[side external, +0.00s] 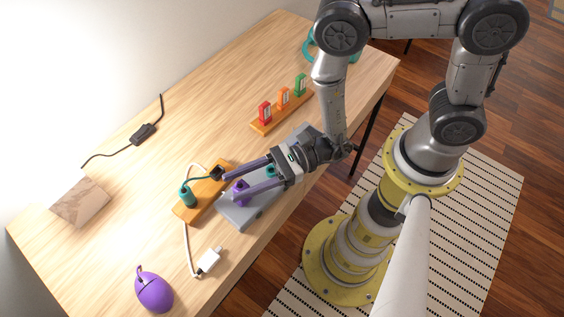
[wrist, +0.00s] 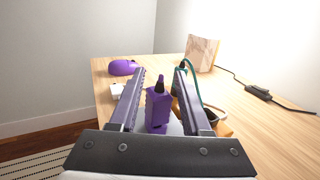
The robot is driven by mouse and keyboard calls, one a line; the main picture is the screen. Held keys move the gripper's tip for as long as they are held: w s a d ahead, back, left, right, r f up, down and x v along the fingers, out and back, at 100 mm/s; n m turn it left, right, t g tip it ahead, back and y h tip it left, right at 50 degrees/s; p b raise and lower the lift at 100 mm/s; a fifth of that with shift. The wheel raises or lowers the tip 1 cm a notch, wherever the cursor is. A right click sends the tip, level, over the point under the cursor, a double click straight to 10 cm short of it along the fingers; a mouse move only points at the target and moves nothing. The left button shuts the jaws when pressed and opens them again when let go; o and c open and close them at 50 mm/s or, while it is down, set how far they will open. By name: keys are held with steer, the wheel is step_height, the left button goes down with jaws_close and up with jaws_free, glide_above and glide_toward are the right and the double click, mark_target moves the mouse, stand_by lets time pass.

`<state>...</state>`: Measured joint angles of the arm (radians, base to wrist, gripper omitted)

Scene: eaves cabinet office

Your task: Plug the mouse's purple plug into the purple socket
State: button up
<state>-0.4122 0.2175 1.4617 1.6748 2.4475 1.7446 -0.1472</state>
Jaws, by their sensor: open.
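The purple mouse (side external: 154,290) lies near the front left corner of the table; it also shows at the far left in the wrist view (wrist: 122,67). A purple block-shaped piece with a dark top, which looks like the plug (side external: 240,190), stands upright at the grey block (side external: 233,217). It shows between my fingers in the wrist view (wrist: 157,108). My gripper (side external: 231,190) is open, its two purple fingers on either side of this piece, with a visible gap in the wrist view. I cannot make out a separate purple socket; the fingers hide part of the grey block.
An orange board (side external: 185,212) beside the grey block carries a teal plug (side external: 187,196) with a teal cord. A white plug (side external: 208,262) on a white cable lies in front. An orange rack (side external: 263,126) holds red, orange and green pieces.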

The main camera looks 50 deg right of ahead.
steer(key=v, duration=1)
steer(key=shift+s+d, duration=0.15)
steer(key=shift+d, duration=0.05)
